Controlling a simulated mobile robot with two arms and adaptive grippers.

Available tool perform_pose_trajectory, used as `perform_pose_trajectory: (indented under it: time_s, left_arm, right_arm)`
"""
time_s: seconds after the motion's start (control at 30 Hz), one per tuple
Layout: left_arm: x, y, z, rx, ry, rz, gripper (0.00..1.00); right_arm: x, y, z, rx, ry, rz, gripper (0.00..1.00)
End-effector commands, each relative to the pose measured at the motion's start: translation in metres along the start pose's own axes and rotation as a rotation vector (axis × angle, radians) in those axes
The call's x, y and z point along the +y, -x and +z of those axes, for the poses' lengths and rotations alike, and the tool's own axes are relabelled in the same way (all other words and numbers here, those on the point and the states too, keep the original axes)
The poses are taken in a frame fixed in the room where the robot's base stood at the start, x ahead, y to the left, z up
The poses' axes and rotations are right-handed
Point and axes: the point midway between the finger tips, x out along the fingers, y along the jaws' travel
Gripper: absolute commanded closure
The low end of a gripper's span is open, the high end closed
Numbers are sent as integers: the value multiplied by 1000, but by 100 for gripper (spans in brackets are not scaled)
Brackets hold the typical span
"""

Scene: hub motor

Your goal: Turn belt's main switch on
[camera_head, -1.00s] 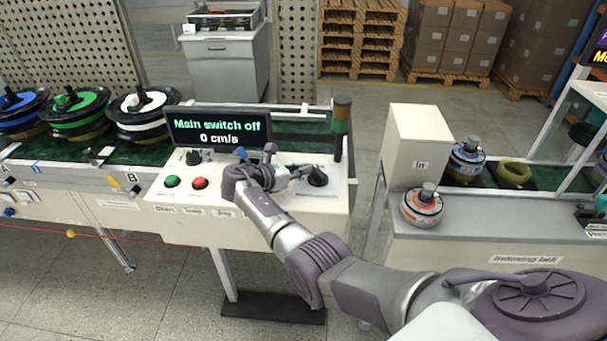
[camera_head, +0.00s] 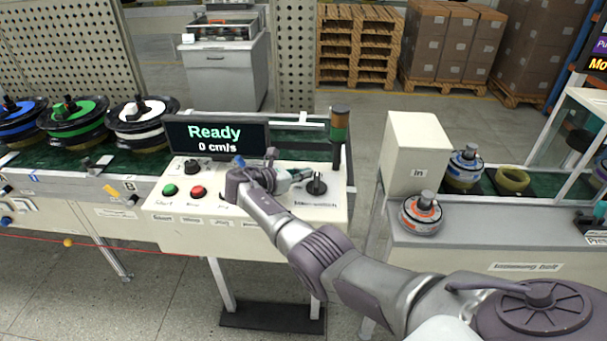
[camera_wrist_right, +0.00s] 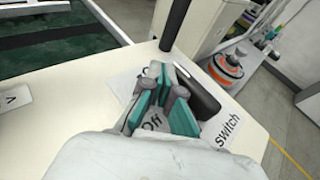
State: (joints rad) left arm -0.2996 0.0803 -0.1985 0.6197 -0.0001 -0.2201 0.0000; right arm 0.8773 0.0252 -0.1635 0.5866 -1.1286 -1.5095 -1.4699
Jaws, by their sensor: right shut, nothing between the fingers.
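The main switch (camera_head: 317,187) is a black rotary knob at the right end of the white control panel (camera_head: 325,215). In the right wrist view the black knob (camera_wrist_right: 198,92) lies beside the fingers, over a label reading "switch". My right gripper (camera_head: 305,174) is shut and empty, right beside the knob at its upper left. The teal-padded gripper fingers (camera_wrist_right: 168,76) also show in the wrist view; whether they touch the knob I cannot tell. The display (camera_head: 217,133) reads "Ready" and "0 cm/s". My left gripper is out of view.
A green button (camera_head: 170,190) and a red button (camera_head: 198,192) sit on the panel's left. A dark signal post (camera_head: 339,130) stands behind the knob. A white box (camera_head: 415,150) marked "In" stands on the right, beside an orange-ringed motor (camera_head: 421,213). Reels stand on the left belt.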

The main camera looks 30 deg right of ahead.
Motion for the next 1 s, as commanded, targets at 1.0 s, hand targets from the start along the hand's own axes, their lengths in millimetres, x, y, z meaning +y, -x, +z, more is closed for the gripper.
perform_pose_trajectory:
  time_s: [1.0]
  left_arm:
    - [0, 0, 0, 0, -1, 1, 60]
  right_arm:
    - [1, 90, -1, 2, 0, 3, 100]
